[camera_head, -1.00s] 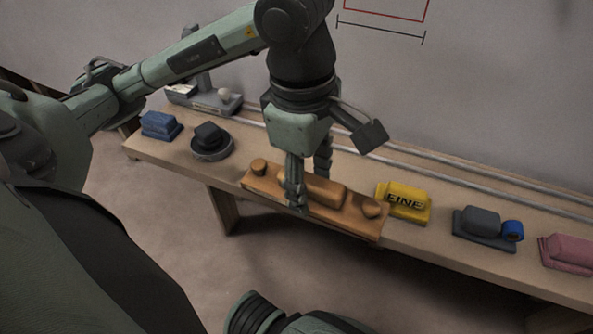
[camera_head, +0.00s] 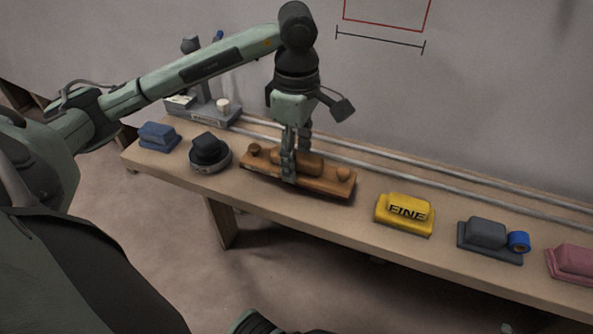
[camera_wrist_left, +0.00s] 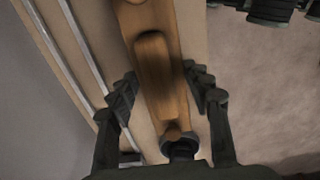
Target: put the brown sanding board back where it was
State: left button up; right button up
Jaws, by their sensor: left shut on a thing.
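The brown sanding board (camera_head: 328,184) is a long wooden board with a raised middle block and a round knob near each end. It is at the bench between the black round sander and the yellow block. My left gripper (camera_head: 296,162) points down over it and is shut on it across the middle. In the left wrist view the board (camera_wrist_left: 176,45) runs lengthwise between the two fingers (camera_wrist_left: 160,82). I cannot tell whether its underside touches the bench.
The bench (camera_head: 255,202) also carries a blue block (camera_head: 158,136), a black round sander (camera_head: 209,153), a yellow FINE block (camera_head: 404,213), a grey block with a blue roll (camera_head: 487,234) and a pink block (camera_head: 573,262). Two rails (camera_head: 400,173) run along the back.

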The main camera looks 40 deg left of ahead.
aim_at(297, 170)
pick_arm(q)
notch_tip(297, 170, down, 4)
jog(key=shift+s+r, duration=0.1)
jog(key=shift+r, duration=0.1)
jog(key=shift+f, duration=0.1)
jog(key=o, duration=1.1)
jog(key=shift+c, duration=0.2)
pick_arm(e)
jog(key=shift+w+a+r+t, duration=0.3)
jog(key=shift+w+a+r, duration=0.15)
jog(key=shift+w+a, duration=0.05)
pick_arm(q)
jog(key=shift+r, duration=0.2)
notch_tip(297, 170, up, 8)
jog(key=shift+r+p, duration=0.1)
jog(key=shift+p, duration=0.25)
notch_tip(297, 170, up, 3)
jog(key=shift+f+p, duration=0.1)
jog(key=shift+p, duration=0.2)
jog(key=shift+r, duration=0.35)
pick_arm(e)
jog(key=s+d+f+g+h, duration=0.1)
jog(key=s+d+f+g, duration=0.3)
jog(key=s+d, duration=0.2)
jog(key=shift+s+f+m+h, duration=0.15)
jog(key=shift+s+m+h, duration=0.15)
jog(key=shift+h, duration=0.1)
